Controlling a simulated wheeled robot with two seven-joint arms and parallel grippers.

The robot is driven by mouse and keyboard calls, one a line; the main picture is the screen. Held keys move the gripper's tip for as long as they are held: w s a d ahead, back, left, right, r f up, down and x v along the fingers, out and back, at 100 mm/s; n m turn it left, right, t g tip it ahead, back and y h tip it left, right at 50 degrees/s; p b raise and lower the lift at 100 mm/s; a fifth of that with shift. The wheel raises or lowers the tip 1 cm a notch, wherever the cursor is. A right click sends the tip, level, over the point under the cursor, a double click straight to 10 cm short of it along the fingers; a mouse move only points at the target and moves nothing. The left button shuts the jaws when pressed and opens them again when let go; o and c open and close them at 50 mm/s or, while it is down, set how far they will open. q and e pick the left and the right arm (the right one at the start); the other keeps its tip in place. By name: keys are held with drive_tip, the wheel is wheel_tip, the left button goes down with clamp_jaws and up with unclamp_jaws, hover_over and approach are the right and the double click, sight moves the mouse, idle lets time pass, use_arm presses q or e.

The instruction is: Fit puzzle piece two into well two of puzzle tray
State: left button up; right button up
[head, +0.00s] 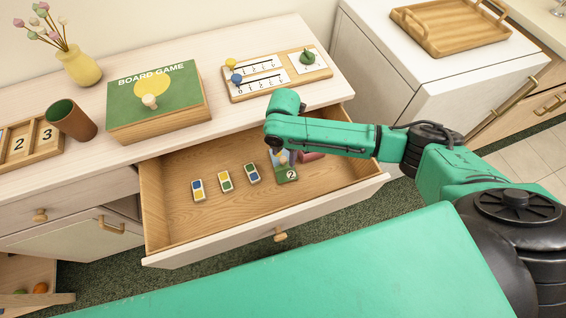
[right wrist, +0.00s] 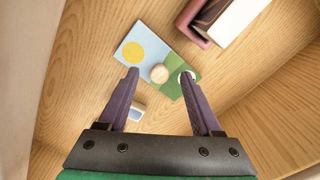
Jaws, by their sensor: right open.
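Puzzle piece two (head: 287,174) lies in the open drawer, partly hidden by my right arm in the head view. In the right wrist view the piece (right wrist: 151,47) is light blue and green with a yellow circle, a round wooden knob and a partly hidden white disc. My right gripper (right wrist: 160,74) is open above it, its fingertips on either side of the knob; I cannot tell whether they touch it. The puzzle tray (head: 34,160) is on the counter at the left edge, cut off, with wells marked 2 and 3. My left gripper is not in view.
Several small coloured tiles (head: 225,181) lie in the drawer (head: 218,229). A dark pink box (right wrist: 194,27) is close beside the piece. A brown cup (head: 72,120) and a board game box (head: 158,98) stand near the tray. Drawer walls surround the gripper.

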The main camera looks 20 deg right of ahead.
drive_tip(key=shift+f, duration=0.6)
clamp_jaws()
drive_tip(key=shift+r, duration=0.15)
